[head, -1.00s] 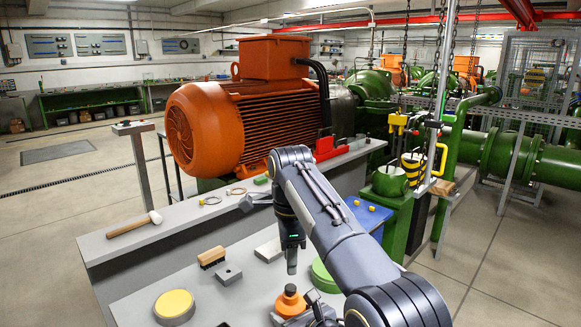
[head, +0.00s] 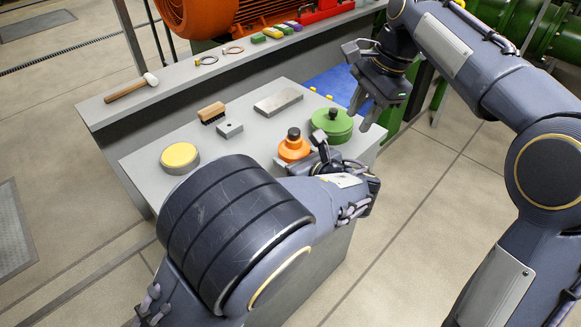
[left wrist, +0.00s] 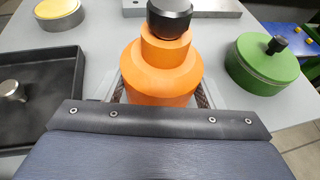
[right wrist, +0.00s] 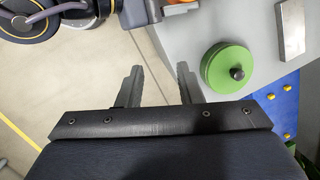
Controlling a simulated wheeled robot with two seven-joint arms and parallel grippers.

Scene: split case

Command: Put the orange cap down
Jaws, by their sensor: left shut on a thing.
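The orange cap (head: 293,147), a stepped orange body with a black knob on top, is upright at the front of the grey table. In the left wrist view the orange cap (left wrist: 160,75) sits between the two fingers of my left gripper (left wrist: 160,92), which is shut on it. In the head view my left gripper (head: 306,163) is partly hidden by its own wrist. I cannot tell if the cap's underside touches the table. My right gripper (right wrist: 160,72) is open and empty, off the table's right edge, beside the green lid; it also shows in the head view (head: 365,117).
The green round lid (head: 332,124) stands right of the cap. A yellow-topped disc (head: 180,157), a brush (head: 212,112), a small grey block (head: 229,129) and a flat grey plate (head: 278,101) lie on the table (head: 250,160). A dark tray (left wrist: 45,115) shows in the left wrist view.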

